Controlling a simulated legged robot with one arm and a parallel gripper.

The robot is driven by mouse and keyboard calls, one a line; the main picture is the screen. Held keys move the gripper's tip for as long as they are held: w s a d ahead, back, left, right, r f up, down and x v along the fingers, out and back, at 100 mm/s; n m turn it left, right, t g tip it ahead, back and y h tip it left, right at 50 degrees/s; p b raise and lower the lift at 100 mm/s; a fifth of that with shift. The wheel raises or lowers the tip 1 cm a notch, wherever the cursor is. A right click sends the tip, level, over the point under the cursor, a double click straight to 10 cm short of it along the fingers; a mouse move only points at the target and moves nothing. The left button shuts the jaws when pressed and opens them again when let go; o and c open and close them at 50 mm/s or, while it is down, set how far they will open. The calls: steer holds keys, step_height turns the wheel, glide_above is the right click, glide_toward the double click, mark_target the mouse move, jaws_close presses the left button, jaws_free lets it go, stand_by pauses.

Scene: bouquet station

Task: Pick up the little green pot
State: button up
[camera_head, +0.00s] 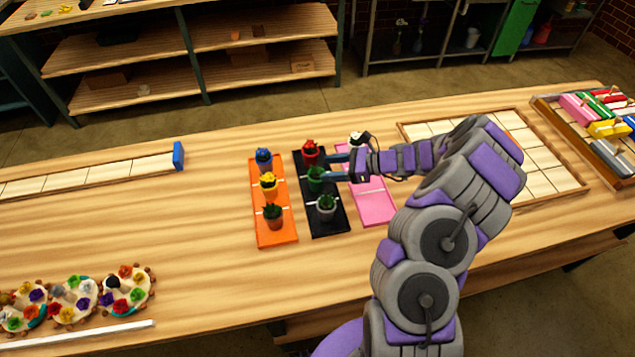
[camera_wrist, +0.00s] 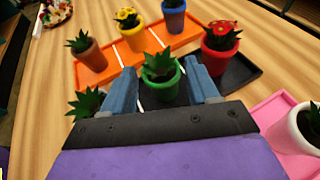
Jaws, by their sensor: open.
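The little green pot (camera_head: 315,182) stands upright in the middle of the black tray (camera_head: 334,222), with a green plant in it. In the wrist view the green pot (camera_wrist: 160,85) sits between the two blue fingers. My gripper (camera_head: 330,168) is open, reaching in from the right, one finger on each side of the pot. The wrist view shows my gripper (camera_wrist: 160,88) with a finger left and right of the pot; I cannot tell whether either touches it.
On the black tray, a red pot (camera_head: 310,156) and a grey pot (camera_head: 326,213) flank the green one. The orange tray (camera_head: 276,241) holds blue, yellow and brown pots. A pink tray (camera_head: 376,213) with a white pot (camera_wrist: 303,130) lies to the right.

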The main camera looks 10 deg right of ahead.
mark_target(311, 173)
steer(key=shift+b+x, duration=1)
steer(key=shift+x, duration=2.3)
steer(key=shift+s+a+r, duration=0.1)
steer(key=shift+r, duration=0.05)
steer(key=shift+c, duration=0.2)
jaws_close()
